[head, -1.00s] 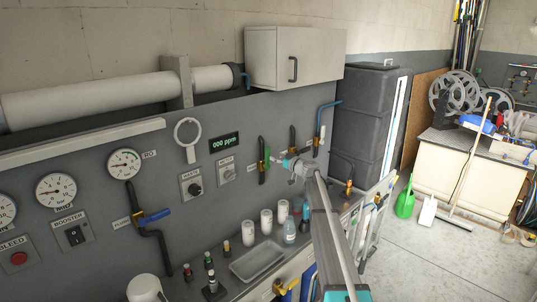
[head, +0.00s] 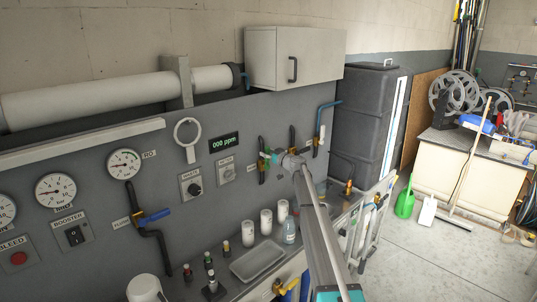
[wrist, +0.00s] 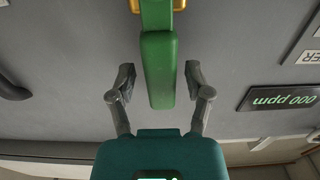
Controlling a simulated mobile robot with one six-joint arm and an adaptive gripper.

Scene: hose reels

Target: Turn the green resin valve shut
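The green resin valve lever (wrist: 158,70) hangs out from a brass valve body (wrist: 157,5) on the grey wall panel in the wrist view, which shows the panel upside down. My gripper (wrist: 160,77) is open. Its two fingers stand one on each side of the lever, with a visible gap on both sides, and do not touch it. In the head view my gripper (head: 276,157) is at the panel over the valve. It hides most of the green lever there; a dark pipe (head: 262,173) shows beside it.
A ppm display (head: 224,143) and two rotary knobs sit left of the valve. White cups (head: 266,222), a bottle (head: 289,231) and a tray (head: 257,260) stand on the counter below. Another valve with a blue lever (head: 153,216) is farther left.

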